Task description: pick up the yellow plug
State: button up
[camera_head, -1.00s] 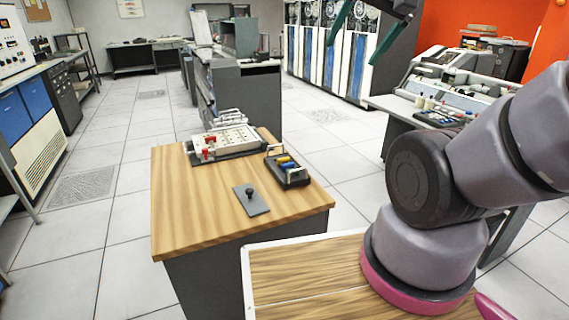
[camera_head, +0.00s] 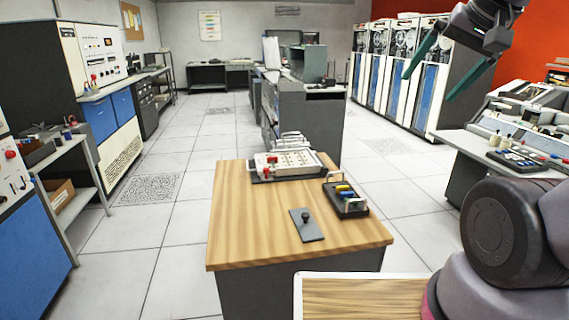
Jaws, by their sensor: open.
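The yellow plug (camera_head: 343,189) is a small piece in a dark holder (camera_head: 350,207) with a pale handle, at the right side of the wooden table (camera_head: 237,225). A blue piece sits beside it in the same holder. My gripper (camera_head: 424,82) is at the top right, raised high and far from the plug in the picture. Its two green fingers are spread apart with nothing between them.
A white panel (camera_head: 287,161) with red parts lies on a dark base at the table's back. A grey plate with a dark knob (camera_head: 307,224) lies in front. The table's left part is bare. A console desk (camera_head: 513,147) stands at right.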

aim_at(345, 187)
jog(key=i+l+u, duration=0.2)
jog(key=l, duration=0.25)
jog(key=i+l+u, duration=0.25)
jog(key=i+l, duration=0.15)
